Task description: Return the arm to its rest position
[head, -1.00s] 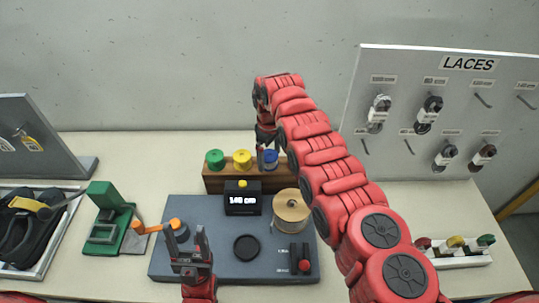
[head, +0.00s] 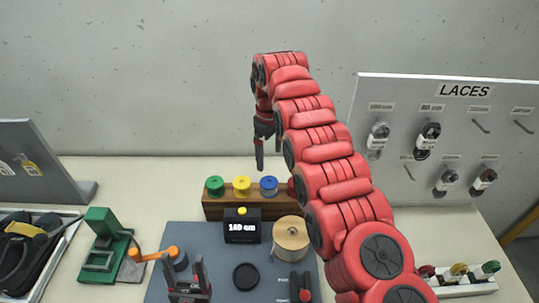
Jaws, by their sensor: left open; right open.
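My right arm (head: 330,175) reaches from the lower right up to the back, bent at the top. Its gripper (head: 260,160) hangs pointing down, above the wooden rack and clear of the blue spool (head: 269,183). It is open and nothing shows in it; it is seen nearly edge-on. My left gripper (head: 187,268) is low at the bottom edge, open and empty, fingers pointing up over the left part of the grey mat (head: 213,240).
The wooden rack (head: 222,208) bears green, yellow and blue spools. On the mat are a display box (head: 242,231), a tan spool (head: 291,235) and a black disc (head: 245,277). A green device (head: 105,250) stands left; the LACES board (head: 440,120) stands right, partly behind my arm.

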